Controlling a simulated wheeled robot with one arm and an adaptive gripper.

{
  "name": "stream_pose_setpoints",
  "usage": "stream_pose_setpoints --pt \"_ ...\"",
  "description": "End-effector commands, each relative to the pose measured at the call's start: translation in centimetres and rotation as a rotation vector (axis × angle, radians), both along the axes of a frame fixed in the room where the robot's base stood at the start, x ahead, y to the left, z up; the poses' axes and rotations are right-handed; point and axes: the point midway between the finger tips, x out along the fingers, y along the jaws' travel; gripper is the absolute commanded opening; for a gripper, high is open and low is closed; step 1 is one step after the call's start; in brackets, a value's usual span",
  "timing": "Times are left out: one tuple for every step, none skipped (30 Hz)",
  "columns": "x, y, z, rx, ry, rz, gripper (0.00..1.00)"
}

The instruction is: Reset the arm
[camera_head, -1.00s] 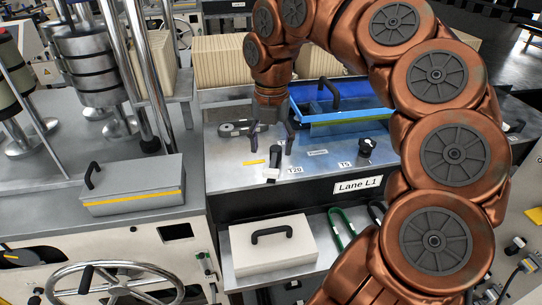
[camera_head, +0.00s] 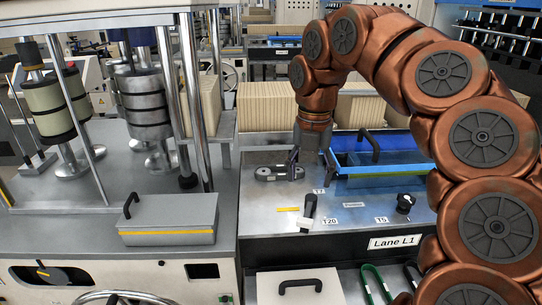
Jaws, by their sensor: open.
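My copper-coloured arm comes in from the right and bends down over the metal bench (camera_head: 262,222). My gripper (camera_head: 311,162) points down above the bench, between a grey flat tool (camera_head: 280,172) on its left and a blue tray (camera_head: 392,180) on its right. The jaws are open, and I see nothing held between them. I cannot tell how far the fingertips are above the bench, or whether one touches the tool or the tray.
A black-handled tool (camera_head: 308,210) stands near label T20, and a black knob (camera_head: 405,203) near T5. A grey lidded box (camera_head: 168,220) sits on the left machine. Metal posts (camera_head: 195,100) rise at left. Cream panels (camera_head: 275,106) stand behind the bench.

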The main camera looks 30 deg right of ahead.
Motion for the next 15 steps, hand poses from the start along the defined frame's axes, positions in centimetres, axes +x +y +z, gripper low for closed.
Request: stream_pose_setpoints --pt "0.0 0.0 0.0 0.000 0.000 0.000 0.67" --pt "0.0 0.0 0.0 0.000 0.000 0.000 0.67" --pt "0.0 0.0 0.0 0.000 0.000 0.000 0.67" --pt "0.0 0.0 0.0 0.000 0.000 -0.001 0.67" --pt "0.0 0.0 0.0 0.000 0.000 -0.002 0.67" --pt "-0.1 0.2 0.0 -0.001 -0.001 -0.007 0.67" --pt "-0.1 0.3 0.0 -0.003 -0.002 -0.014 0.67" --pt "-0.2 0.5 0.0 -0.004 -0.003 -0.026 0.67" --pt "-0.3 0.9 0.0 -0.007 -0.006 -0.047 0.67" --pt "-0.4 1.2 0.0 -0.008 -0.009 -0.068 0.67" --pt "-0.6 1.7 0.0 -0.009 -0.012 -0.092 0.67" --pt "-0.8 2.3 0.0 -0.013 -0.015 -0.131 0.67" --pt "-1.1 2.9 -0.1 -0.015 -0.017 -0.163 0.67" --pt "-1.5 3.4 -0.2 -0.019 -0.018 -0.198 0.67" --pt "-1.9 4.2 -0.3 -0.019 -0.021 -0.248 0.67"
